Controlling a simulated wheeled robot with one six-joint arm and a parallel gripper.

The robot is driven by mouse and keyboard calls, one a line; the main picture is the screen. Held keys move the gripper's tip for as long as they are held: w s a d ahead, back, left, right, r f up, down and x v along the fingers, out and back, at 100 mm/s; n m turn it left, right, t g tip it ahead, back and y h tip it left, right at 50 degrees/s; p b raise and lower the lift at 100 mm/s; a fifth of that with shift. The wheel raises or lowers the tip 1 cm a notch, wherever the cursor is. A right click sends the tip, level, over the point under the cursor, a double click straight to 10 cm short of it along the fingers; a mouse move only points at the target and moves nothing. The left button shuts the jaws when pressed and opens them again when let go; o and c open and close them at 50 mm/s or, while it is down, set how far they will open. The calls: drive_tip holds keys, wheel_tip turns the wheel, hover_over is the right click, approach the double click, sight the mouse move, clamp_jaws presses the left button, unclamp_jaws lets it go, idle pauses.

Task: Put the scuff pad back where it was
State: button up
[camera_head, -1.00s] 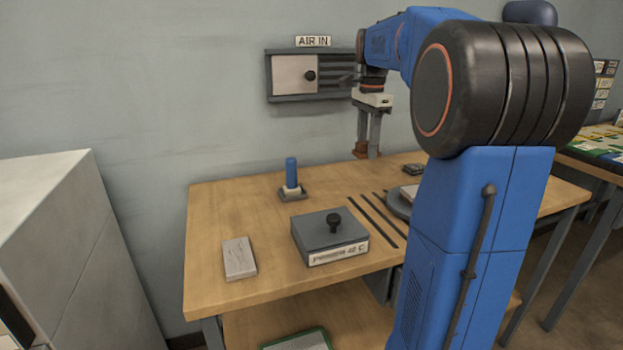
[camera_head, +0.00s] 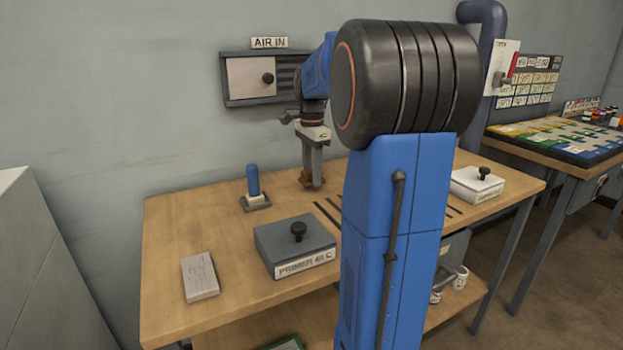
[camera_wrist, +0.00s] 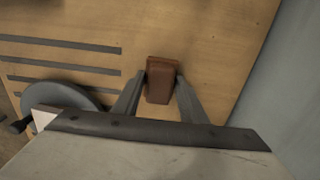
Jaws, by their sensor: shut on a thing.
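The scuff pad, which I take to be the small reddish-brown block (camera_head: 306,179), is between the fingers of my gripper (camera_head: 312,182). In the wrist view the pad (camera_wrist: 160,82) is pinched at its sides by both fingertips of my gripper (camera_wrist: 161,80). My gripper points down over the back part of the wooden workbench (camera_head: 165,240), near the wall. The pad is low over the bench top; I cannot tell whether it touches it. No mark for its former place is clear in these views.
A blue-handled tool (camera_head: 253,182) stands in a holder to the left. A grey primer box (camera_head: 295,247) and a pale block (camera_head: 200,276) lie in front. Dark strips (camera_wrist: 75,71) and a round grey disc (camera_wrist: 70,95) are beside the pad. A white lidded box (camera_head: 477,185) is at right.

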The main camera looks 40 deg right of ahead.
drive_tip(key=shift+f, duration=0.95)
drive_tip(key=shift+f, duration=0.1)
drive_tip(key=o, duration=1)
wheel_tip(320, 180, up, 12)
drive_tip(key=shift+r, duration=0.15)
drive_tip(key=shift+s, duration=0.1)
